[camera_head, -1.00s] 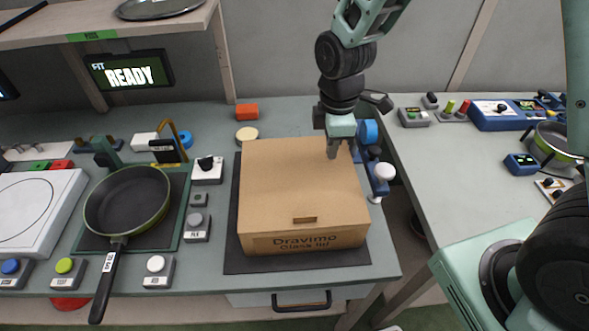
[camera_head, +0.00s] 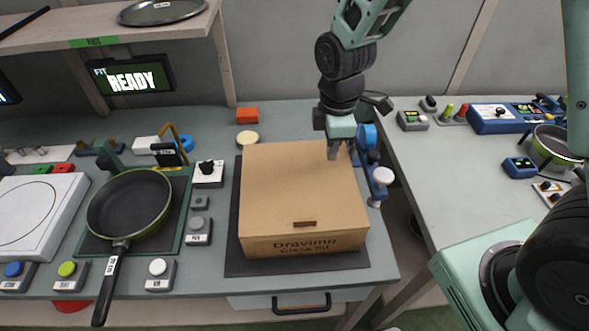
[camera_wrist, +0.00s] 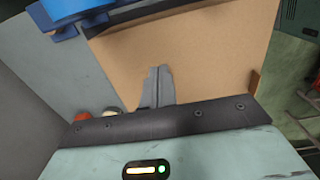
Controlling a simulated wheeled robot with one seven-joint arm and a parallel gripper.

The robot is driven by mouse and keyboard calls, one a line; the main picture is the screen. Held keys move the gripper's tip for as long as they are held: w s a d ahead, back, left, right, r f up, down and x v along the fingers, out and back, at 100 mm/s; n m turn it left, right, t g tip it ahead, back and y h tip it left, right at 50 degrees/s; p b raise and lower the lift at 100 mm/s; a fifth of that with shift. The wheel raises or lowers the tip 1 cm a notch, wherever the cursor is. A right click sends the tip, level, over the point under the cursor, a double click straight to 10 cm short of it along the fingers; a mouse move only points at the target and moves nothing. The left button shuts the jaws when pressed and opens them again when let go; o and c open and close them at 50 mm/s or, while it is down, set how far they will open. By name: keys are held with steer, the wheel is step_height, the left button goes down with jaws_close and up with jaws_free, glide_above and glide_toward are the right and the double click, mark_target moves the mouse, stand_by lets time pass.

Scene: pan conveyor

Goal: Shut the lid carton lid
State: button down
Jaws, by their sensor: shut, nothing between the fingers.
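The brown cardboard lid carton (camera_head: 303,195) stands on a dark mat on the bench, in the middle of the head view. Its lid lies flat over the top and looks closed, with a small slot near the front edge and printing on the front face. My gripper (camera_head: 333,153) is shut and empty, pointing down at the carton's back right top. In the wrist view the shut fingers (camera_wrist: 160,78) stand in front of the brown cardboard (camera_wrist: 200,55). I cannot tell whether the fingertips touch the lid.
A frying pan (camera_head: 128,205) sits left of the carton, with its handle toward the front edge. A blue fixture with a white knob (camera_head: 383,177) stands close at the carton's right. Small button boxes (camera_head: 199,231) line the left side. A gap separates the right-hand bench (camera_head: 455,175).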

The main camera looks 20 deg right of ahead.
step_height(320, 180, up, 6)
steer(key=p, duration=0.5)
steer(key=shift+r, duration=0.25)
steer(key=s+a+r+m, duration=0.2)
steer(key=s+r, duration=0.1)
steer(key=s, duration=0.3)
steer(key=s+a+r+m+b, duration=0.1)
steer(key=s+a+r+m, duration=0.1)
steer(key=s, duration=0.5)
steer(key=s+a+r+m, duration=0.2)
steer(key=s+r+m, duration=0.1)
steer(key=s, duration=0.4)
steer(key=shift+a+r+m+y+b, duration=0.15)
steer(key=shift+r+m+y+b, duration=0.15)
steer(key=shift+m+b, duration=0.15)
stand_by(0.6)
